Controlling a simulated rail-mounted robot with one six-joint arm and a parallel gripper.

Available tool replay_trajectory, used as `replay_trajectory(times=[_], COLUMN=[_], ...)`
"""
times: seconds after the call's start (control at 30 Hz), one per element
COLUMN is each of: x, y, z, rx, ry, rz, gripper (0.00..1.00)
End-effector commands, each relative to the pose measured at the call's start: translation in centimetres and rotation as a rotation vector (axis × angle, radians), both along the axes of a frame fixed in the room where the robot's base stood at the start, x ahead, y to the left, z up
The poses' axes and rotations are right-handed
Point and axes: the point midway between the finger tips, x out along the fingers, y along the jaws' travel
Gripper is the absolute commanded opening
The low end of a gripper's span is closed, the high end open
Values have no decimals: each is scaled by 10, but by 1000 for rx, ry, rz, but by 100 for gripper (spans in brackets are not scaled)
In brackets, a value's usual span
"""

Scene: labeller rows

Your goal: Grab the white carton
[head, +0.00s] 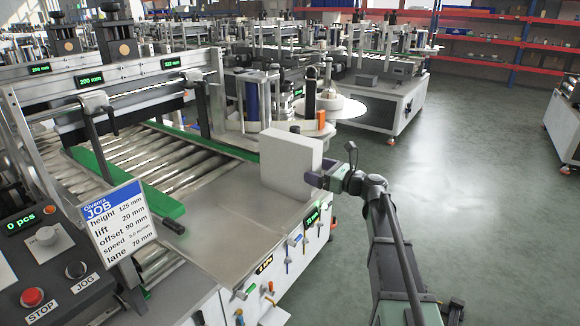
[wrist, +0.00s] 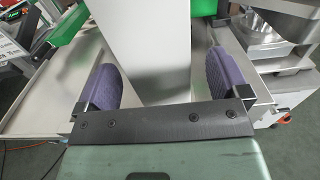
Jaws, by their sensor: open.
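The white carton (head: 290,163) stands upright on the bare metal end plate of the labeller, at its right edge. In the wrist view the carton (wrist: 150,45) rises between my two purple-padded fingers. My gripper (head: 316,179) is at the carton's right side in the head view, low on it. It is open in the wrist view (wrist: 150,78), with one pad to each side of the carton. The fingertips are largely hidden in the head view.
The metal plate (head: 210,215) left of the carton is clear. Beyond it lie conveyor rollers (head: 165,160) with green guide rails (head: 130,190). The label reel unit (head: 320,105) stands close behind the carton. A job card (head: 118,222) and control panel are at the left.

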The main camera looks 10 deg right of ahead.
Motion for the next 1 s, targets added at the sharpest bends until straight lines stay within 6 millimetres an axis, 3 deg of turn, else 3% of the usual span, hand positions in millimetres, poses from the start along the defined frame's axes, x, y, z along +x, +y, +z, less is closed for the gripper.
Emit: replay_trajectory(times=[0.2,0.43,0.83,1.0], x=[26,28,28,27], y=[31,34,34,34], z=[-1,-1,-1,0], rx=[-1,-1,-1,0], ry=[-1,-1,-1,0], rz=[3,1,1,1], gripper=[94,94,32,31])
